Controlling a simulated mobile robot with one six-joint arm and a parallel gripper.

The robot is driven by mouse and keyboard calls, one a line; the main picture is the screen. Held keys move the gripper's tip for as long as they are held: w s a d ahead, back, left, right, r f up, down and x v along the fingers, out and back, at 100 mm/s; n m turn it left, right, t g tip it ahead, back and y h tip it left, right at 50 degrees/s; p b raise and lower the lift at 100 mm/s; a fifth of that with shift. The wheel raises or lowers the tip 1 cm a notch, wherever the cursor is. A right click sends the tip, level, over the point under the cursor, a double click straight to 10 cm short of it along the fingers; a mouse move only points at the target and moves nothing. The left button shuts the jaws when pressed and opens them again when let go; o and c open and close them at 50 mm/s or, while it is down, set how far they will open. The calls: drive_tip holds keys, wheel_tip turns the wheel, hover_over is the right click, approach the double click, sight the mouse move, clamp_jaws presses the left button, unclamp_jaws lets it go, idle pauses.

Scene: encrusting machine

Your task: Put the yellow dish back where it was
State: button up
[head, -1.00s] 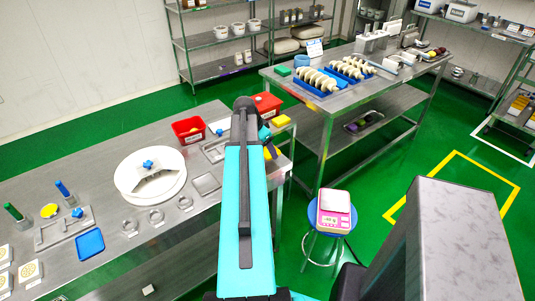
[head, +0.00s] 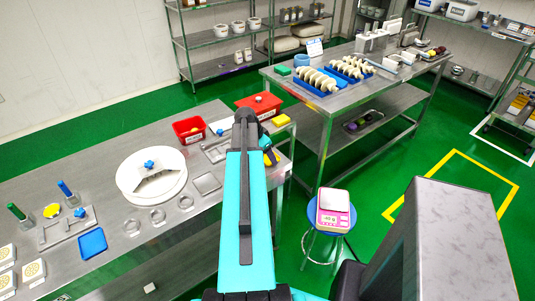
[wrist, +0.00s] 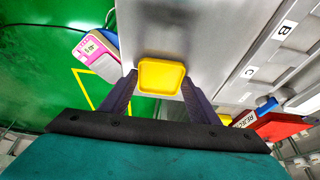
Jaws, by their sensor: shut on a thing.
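The yellow dish (wrist: 161,76) is between the two dark fingers of my gripper (wrist: 161,82) in the wrist view. My gripper is shut on it, and its open side faces the camera. A grey metal surface lies behind the dish; I cannot tell whether they touch.
A red bin (head: 188,130), a red tray (head: 250,101) and a yellow block (head: 281,120) are on the table near my arm. A white round turntable (head: 130,190) stands to the left. A pink scale (head: 333,207) sits on a blue stool beside the table.

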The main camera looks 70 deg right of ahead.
drive_tip(key=shift+f, duration=0.15)
drive_tip(key=o, duration=1)
drive_tip(key=shift+r, duration=0.3)
drive_tip(key=shift+b+v, duration=1.25)
drive_tip(key=shift+v, duration=4.65)
drive_tip(key=shift+a, duration=0.15)
